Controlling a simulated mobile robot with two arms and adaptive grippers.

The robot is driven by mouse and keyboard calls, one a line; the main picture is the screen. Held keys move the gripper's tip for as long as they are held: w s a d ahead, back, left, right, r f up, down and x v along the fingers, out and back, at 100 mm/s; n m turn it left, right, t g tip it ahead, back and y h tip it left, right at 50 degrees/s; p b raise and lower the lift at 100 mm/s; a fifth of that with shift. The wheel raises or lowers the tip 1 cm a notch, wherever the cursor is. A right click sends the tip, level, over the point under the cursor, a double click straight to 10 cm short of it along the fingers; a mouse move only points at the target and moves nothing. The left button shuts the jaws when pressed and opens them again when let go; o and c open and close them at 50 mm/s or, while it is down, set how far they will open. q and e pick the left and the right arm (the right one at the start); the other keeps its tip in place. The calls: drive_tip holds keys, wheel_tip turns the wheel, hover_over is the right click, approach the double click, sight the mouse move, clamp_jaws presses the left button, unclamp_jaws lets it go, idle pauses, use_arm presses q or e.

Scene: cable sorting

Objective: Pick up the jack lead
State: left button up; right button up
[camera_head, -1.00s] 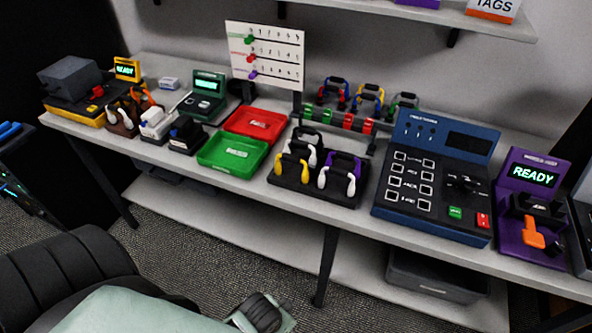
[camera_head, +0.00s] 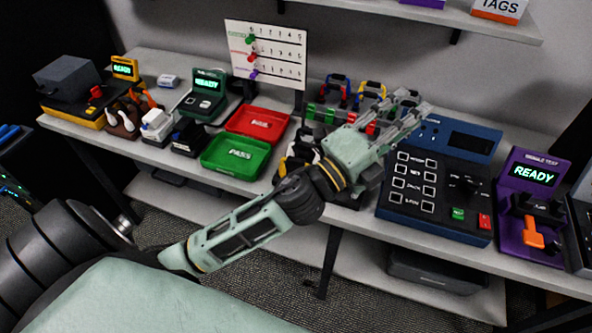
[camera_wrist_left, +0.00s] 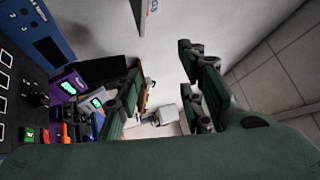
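Several looped cables hang on a rack (camera_head: 311,116) at the back of the bench, with a red-and-blue one (camera_head: 336,88) and a yellow-and-blue one (camera_head: 369,92). A black-and-white looped cable (camera_head: 298,152) shows in the front holder, whose rest is hidden behind my left arm. I cannot tell which of these is the jack lead. My left gripper (camera_head: 408,112) hangs above the bench, in front of the rack's right end and near the blue tester. Its fingers are apart and empty; the left wrist view (camera_wrist_left: 160,85) shows the gap too. My right gripper is not in view.
The blue tester (camera_head: 436,190) and purple READY unit (camera_head: 530,200) stand to the right. The red tray (camera_head: 235,127) and green tray (camera_head: 210,165) lie left of the arm. A shelf (camera_head: 430,18) overhangs the back wall. A pegged board (camera_head: 240,72) stands behind the trays.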

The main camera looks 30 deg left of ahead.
use_arm(q)
drive_tip(key=s+d+r+m+g+h, duration=0.1)
drive_tip(key=s+d+m+g+h, duration=0.2)
drive_tip(key=d+m+g+h, duration=0.9)
drive_tip(key=m+g+y, duration=0.8)
drive_tip(key=m+y, duration=1)
drive_tip(key=y, duration=0.2)
hover_over(296, 159)
drive_tip(key=f, duration=1.7)
drive_tip(key=shift+s+d, duration=0.1)
drive_tip(key=shift+s, duration=0.1)
drive_tip(key=shift+n+y, duration=0.3)
drive_tip(key=shift+y, duration=0.1)
wheel_tip(296, 159, down, 7)
drive_tip(key=p, duration=0.3)
drive_tip(key=shift+w+r, duration=0.1)
drive_tip(key=shift+f, duration=0.45)
clamp_jaws()
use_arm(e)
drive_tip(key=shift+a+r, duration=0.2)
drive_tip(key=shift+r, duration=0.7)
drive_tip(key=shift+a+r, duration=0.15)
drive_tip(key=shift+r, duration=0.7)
